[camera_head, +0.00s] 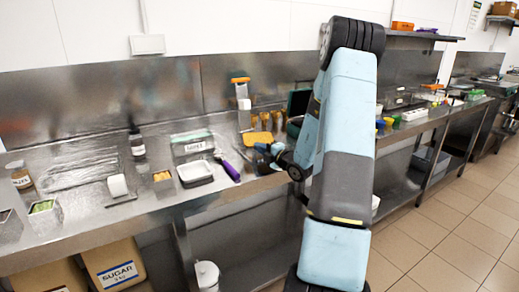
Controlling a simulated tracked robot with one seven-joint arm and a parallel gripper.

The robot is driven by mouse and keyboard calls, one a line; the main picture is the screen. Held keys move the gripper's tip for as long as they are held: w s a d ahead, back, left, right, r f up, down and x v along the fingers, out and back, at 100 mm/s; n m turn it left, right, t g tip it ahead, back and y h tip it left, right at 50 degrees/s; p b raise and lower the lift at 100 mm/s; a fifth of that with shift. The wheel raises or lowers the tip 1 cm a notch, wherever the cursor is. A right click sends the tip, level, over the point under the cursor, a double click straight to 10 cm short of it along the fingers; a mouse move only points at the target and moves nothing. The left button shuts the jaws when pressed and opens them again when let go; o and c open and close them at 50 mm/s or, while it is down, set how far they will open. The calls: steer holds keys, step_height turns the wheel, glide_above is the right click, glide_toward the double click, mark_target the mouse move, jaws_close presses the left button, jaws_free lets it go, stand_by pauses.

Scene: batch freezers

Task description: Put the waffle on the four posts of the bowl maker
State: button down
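A flat golden-yellow piece (257,138), which looks like the waffle, lies on or just above the steel counter. A device with an orange top handle (240,81) and a pale cylinder below it stands behind, near the back wall; it may be the bowl maker. Its four posts cannot be made out. My gripper (264,149) is low over the counter, at the front right edge of the yellow piece. Its fingers are small and partly hidden by my wrist, so I cannot tell whether they touch or hold the piece.
Golden cones (265,119) and a dark upright panel (298,106) stand behind my gripper. A purple-handled tool (228,169), a white tub (195,173) and a clear container (191,144) sit to the left. A dark bottle (137,144) stands farther left. My arm hides part of the counter.

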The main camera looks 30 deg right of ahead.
steer(key=shift+s+f, duration=0.2)
steer(key=shift+f, duration=0.35)
steer(key=shift+s+f, duration=0.2)
steer(key=shift+f, duration=0.3)
steer(key=c, duration=1.3)
jaws_free()
steer(key=shift+s, duration=0.1)
steer(key=shift+c, duration=0.2)
steer(key=shift+s+d+f, duration=0.1)
steer(key=shift+s+d, duration=0.1)
steer(key=shift+s, duration=0.05)
steer(key=shift+o, duration=0.5)
steer(key=r+v, duration=0.2)
steer(key=v, duration=1)
steer(key=shift+s, duration=0.15)
